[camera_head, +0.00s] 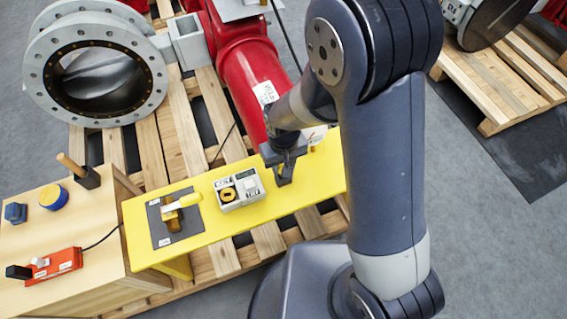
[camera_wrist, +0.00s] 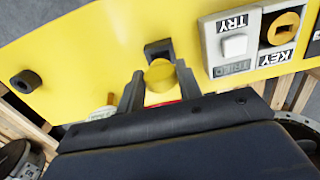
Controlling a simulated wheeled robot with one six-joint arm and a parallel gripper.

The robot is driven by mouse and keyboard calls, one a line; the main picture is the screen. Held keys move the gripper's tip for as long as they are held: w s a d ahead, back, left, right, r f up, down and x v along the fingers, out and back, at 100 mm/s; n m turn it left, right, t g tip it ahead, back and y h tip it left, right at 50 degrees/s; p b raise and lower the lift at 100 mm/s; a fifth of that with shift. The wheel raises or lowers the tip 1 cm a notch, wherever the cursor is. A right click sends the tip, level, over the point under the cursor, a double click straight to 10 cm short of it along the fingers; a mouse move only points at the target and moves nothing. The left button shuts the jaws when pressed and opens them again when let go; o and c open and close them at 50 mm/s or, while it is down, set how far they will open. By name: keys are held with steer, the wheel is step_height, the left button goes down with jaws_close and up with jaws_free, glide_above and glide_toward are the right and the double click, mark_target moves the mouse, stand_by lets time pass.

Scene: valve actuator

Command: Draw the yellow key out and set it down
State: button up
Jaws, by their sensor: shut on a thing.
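My gripper (camera_head: 284,179) is over the right part of the yellow bench plate. In the wrist view, my gripper (camera_wrist: 160,68) is shut on the round yellow key (camera_wrist: 159,76), one finger on each side. A small dark block (camera_wrist: 157,47) on the plate shows just beyond the key; I cannot tell whether they touch. The key switch box (camera_head: 238,189) stands left of my gripper in the head view. It shows a yellow round face with a dark slot (camera_wrist: 284,27), marked KEY. In the head view my gripper hides the key.
Beside the slot are a white TRY button (camera_wrist: 235,46) and a display. A wooden cabinet (camera_head: 100,235) and a red valve body (camera_head: 250,80) stand nearby. Plate between lever and box is clear.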

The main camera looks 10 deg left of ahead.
steer(key=shift+f+b, duration=1.4)
steer(key=shift+f, duration=0.35)
steer(key=o, duration=1.2)
steer(key=shift+r, duration=0.1)
steer(key=shift+c, duration=0.2)
steer(key=shift+r, duration=0.1)
step_height(320, 180, up, 11)
steer(key=shift+f+p, duration=0.2)
steer(key=shift+p, duration=0.7)
steer(key=shift+f, duration=0.1)
step_height(320, 180, down, 10)
steer(key=shift+f+b, duration=0.25)
steer(key=shift+b, duration=0.6)
steer(key=shift+r+p, duration=0.5)
